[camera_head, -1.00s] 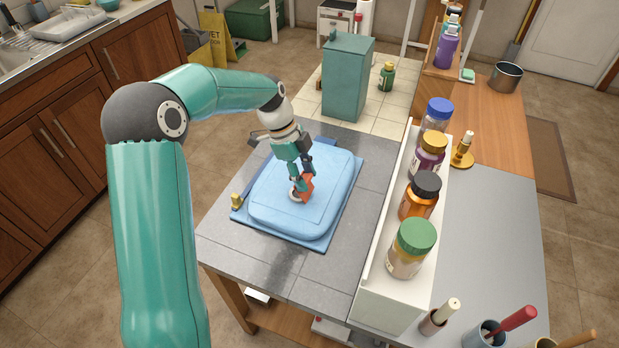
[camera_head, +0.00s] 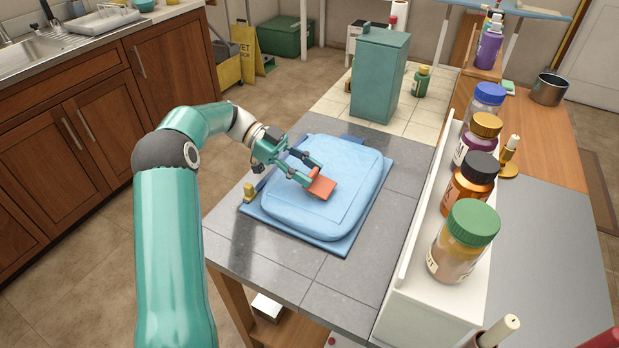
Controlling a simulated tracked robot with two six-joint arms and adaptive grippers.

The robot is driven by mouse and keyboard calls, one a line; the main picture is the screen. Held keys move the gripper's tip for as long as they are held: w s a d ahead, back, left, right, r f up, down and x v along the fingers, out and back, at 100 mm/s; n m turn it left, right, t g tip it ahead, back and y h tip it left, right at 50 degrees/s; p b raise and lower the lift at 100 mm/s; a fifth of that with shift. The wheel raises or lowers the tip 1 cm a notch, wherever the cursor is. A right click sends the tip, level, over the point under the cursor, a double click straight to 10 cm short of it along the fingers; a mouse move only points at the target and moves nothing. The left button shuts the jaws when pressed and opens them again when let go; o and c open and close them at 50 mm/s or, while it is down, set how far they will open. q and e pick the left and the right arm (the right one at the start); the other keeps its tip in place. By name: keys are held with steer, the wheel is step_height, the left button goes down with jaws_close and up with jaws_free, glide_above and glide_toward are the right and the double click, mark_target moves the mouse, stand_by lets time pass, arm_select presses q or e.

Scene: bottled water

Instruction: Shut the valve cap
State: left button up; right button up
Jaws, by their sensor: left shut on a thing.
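A blue, padded, bag-like thing (camera_head: 345,210) lies flat on the grey tiled counter. The orange-red valve cap (camera_head: 321,188) is on its top face, near the middle, and looks roughly flat or slightly tilted. My left gripper (camera_head: 311,178) comes in low from the left and is shut on the cap's upper left part. The fingers hide part of the cap. The white valve ring does not show; I cannot tell whether the cap is seated on it. My right gripper is not in view.
A white rack (camera_head: 420,303) with several lidded jars stands along the right of the counter. A small brass-coloured piece (camera_head: 249,192) sits at the bag's left corner. A teal box (camera_head: 379,77) and a green bottle (camera_head: 421,82) stand behind. The grey counter (camera_head: 290,268) in front is clear.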

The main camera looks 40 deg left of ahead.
arm_select(q)
steer(key=shift+a+f+h+b, duration=0.15)
steer(key=shift+f+h+b, duration=0.2)
steer(key=shift+h+b, duration=0.05)
steer(key=o, duration=1.2)
steer(key=shift+c, duration=0.2)
steer(key=shift+r, duration=0.1)
step_height(320, 180, up, 10)
